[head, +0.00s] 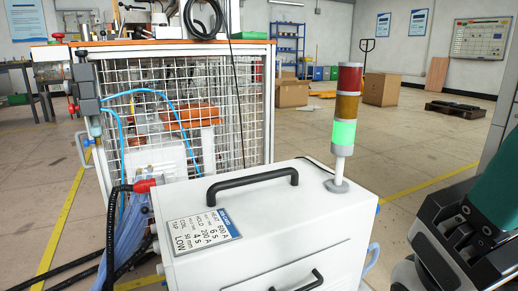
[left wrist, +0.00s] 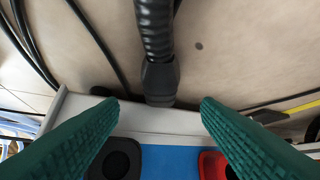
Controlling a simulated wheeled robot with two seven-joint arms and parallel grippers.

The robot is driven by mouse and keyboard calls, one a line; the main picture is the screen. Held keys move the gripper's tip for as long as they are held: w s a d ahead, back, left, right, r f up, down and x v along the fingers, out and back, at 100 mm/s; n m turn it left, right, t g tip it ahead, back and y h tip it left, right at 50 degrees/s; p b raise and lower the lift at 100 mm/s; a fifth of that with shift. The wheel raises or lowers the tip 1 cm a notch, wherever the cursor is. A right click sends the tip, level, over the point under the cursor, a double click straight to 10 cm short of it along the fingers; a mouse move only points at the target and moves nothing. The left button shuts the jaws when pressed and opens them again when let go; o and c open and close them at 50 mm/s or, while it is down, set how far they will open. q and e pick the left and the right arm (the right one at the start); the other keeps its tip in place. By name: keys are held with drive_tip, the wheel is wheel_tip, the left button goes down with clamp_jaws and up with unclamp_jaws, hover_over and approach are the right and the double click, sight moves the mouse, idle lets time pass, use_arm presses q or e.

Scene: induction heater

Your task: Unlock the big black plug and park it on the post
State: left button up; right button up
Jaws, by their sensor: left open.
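The big black plug (left wrist: 160,80) shows in the left wrist view, with a ribbed black hose (left wrist: 154,28) leading from it to the top edge. Its lower end meets the pale edge of a panel with a blue face (left wrist: 172,158); whether it is locked cannot be told. My left gripper (left wrist: 161,104) is open, its two green ridged fingers apart on either side of the plug's lower end, not visibly touching it. In the head view the plug and left gripper are not seen, and I cannot make out the post.
The white heater box (head: 290,225) carries a black handle (head: 253,183) and a lit signal tower (head: 345,125). A red connector (head: 146,185) with black cable is at its left. A mesh cage (head: 238,110) stands behind. A black socket (left wrist: 117,160) and red socket (left wrist: 211,162) flank the blue face.

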use_arm(q)
drive_tip(key=b+x, duration=0.3)
drive_tip(key=x, duration=0.2)
drive_tip(key=shift+f, duration=0.15)
drive_tip(key=shift+b+x, duration=0.65)
drive_tip(key=shift+x, duration=0.2)
drive_tip(key=shift+w, duration=0.1)
idle(0.3)
drive_tip(key=shift+c, duration=0.4)
clamp_jaws()
drive_tip(key=shift+s+a+p, duration=0.7)
drive_tip(key=shift+s+a, duration=1.35)
drive_tip(key=shift+s, duration=0.15)
